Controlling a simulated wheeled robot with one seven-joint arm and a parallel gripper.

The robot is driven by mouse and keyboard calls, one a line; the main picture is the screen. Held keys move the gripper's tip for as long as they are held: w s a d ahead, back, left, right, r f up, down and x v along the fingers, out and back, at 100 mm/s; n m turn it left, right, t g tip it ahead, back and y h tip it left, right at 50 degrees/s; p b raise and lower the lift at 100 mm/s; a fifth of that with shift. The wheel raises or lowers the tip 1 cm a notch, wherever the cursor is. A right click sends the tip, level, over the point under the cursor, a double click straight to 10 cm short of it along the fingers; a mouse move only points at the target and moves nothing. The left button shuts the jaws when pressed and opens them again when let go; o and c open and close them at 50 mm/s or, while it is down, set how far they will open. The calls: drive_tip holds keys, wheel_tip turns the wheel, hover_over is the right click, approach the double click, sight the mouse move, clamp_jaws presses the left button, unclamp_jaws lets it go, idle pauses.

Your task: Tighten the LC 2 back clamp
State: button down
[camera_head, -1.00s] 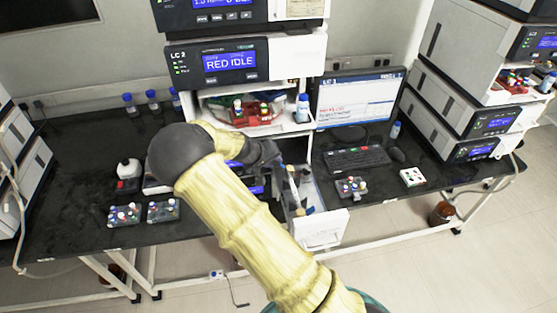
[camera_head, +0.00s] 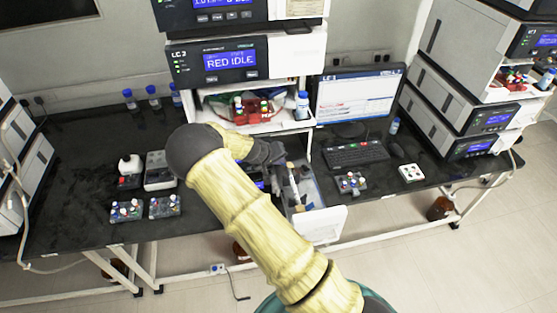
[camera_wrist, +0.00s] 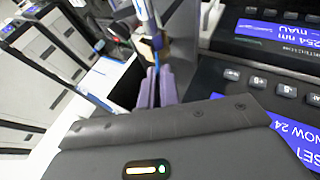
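The LC 2 stack (camera_head: 230,61) stands at the centre, its screen reading RED IDLE. Its lower drawer (camera_head: 322,224) is pulled out to the right of my arm, with slim upright columns (camera_head: 294,184) inside. In the wrist view a column (camera_wrist: 146,12) with a beige fitting (camera_wrist: 150,46) and a thin blue tube stands just beyond my gripper (camera_wrist: 159,75). The purple fingers are close together, just below the fitting. No gap wide enough for a clamp shows between them. I cannot make out the back clamp itself; my arm hides part of the drawer area in the head view.
Instrument panels with screens (camera_wrist: 270,34) lie close to the right of my fingers. The floor in front is mostly clear.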

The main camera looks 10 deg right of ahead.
drive_tip(key=shift+f, duration=0.15)
drive_tip(key=shift+a+f+b, duration=0.2)
drive_tip(key=shift+f+b, duration=0.05)
drive_tip(key=shift+b, duration=0.65)
drive_tip(key=h+b, duration=0.2)
drive_tip(key=b, duration=0.1)
drive_tip(key=shift+a+f+n, duration=0.2)
drive_tip(key=shift+a+n, duration=0.1)
drive_tip(key=shift+r, duration=0.15)
drive_tip(key=c, duration=1.6)
unclamp_jaws()
